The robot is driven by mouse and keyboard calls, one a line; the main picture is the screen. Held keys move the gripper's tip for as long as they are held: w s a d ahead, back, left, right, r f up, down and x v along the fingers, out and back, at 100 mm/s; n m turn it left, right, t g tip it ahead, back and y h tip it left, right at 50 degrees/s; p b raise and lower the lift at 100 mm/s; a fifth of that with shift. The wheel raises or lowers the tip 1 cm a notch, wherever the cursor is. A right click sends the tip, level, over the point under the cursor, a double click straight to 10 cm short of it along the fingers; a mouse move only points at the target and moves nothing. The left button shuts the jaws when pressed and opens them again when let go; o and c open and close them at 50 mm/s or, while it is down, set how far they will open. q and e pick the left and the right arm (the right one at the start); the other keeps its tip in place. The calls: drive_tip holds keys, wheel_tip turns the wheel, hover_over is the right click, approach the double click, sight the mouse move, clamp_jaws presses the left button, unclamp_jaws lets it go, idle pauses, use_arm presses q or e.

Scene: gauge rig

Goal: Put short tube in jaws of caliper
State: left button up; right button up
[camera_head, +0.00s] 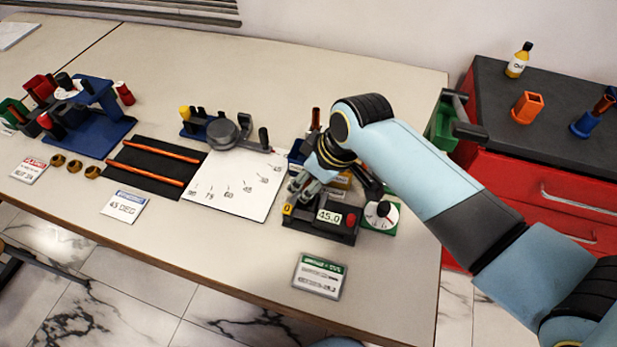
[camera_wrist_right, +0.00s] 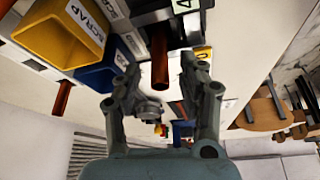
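The caliper (camera_head: 320,222) is a dark device near the table's front edge, with a display reading 45.0 and a red button. My right gripper (camera_head: 311,188) is low over its back left side. In the right wrist view, a reddish-brown tube (camera_wrist_right: 160,72) stands between the spread fingers of this gripper (camera_wrist_right: 159,72), with a visible gap on each side. The tube's far end meets dark parts that look like the caliper; whether it sits between the jaws I cannot tell. The gripper hides this spot in the head view. My left gripper is not in view.
A yellow SCRAP bin (camera_wrist_right: 66,32) and a blue bin (camera_wrist_right: 98,76) stand close beside the gripper. Another reddish tube (camera_wrist_right: 62,98) is near them. A dial gauge (camera_head: 381,214) stands right of the caliper, a card (camera_head: 319,276) in front. The table's front right is clear.

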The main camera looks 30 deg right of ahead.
drive_tip(key=v, duration=1.2)
drive_tip(key=shift+r+p, duration=0.15)
drive_tip(key=shift+p, duration=0.25)
